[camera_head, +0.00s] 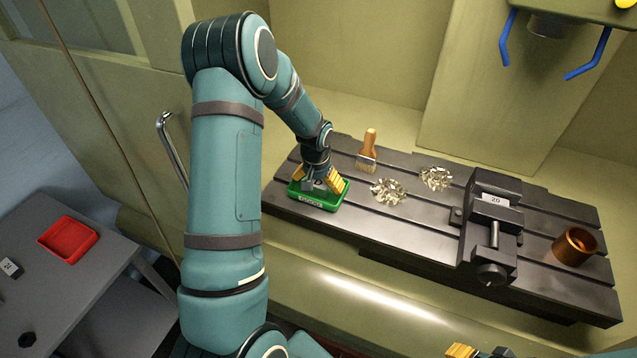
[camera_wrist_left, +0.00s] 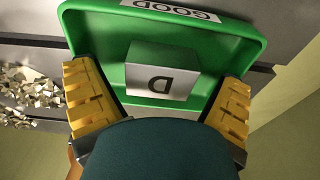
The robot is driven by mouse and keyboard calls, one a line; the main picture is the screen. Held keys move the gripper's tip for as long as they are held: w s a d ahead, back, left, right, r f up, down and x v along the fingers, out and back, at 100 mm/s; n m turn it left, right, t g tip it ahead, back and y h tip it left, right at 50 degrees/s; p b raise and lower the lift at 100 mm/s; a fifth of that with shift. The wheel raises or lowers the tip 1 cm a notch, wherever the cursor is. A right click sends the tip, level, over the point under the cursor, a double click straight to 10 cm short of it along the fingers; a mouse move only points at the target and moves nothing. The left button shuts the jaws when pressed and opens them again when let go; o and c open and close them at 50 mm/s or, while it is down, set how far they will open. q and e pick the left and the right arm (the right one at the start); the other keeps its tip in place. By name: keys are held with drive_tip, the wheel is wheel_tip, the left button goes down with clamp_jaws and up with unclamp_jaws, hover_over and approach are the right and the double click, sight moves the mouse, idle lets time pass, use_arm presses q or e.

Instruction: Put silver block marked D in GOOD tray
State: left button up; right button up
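The green GOOD tray (camera_head: 325,206) sits at the left end of the slotted machine table. It also shows in the left wrist view (camera_wrist_left: 100,22). In that view the silver block marked D (camera_wrist_left: 165,72) lies inside the tray, near its middle. My left gripper (camera_head: 322,184) is down at the tray. Its yellow fingers (camera_wrist_left: 156,82) are spread wide either side of the block, with visible gaps, so it is open and not holding the block. In the head view the fingers mostly hide the block. Only a bit of my right gripper (camera_head: 478,351) shows at the bottom edge.
A brush (camera_head: 368,150) and two piles of metal chips (camera_head: 388,191) (camera_head: 436,178) lie right of the tray. A dark vise (camera_head: 492,222) and a copper-coloured cup (camera_head: 575,246) stand farther right. A red tray (camera_head: 68,238) and a block marked 24 (camera_head: 10,268) are on the grey side table.

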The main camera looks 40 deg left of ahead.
sight(316, 186)
use_arm(q)
drive_tip(key=shift+r, duration=0.15)
drive_tip(key=shift+r, duration=0.3)
wheel_tip(316, 186, up, 11)
drive_tip(key=s, duration=0.1)
drive_tip(key=shift+s+d+r+p, duration=0.2)
drive_tip(key=shift+d+p, duration=0.05)
drive_tip(key=shift+p, duration=0.2)
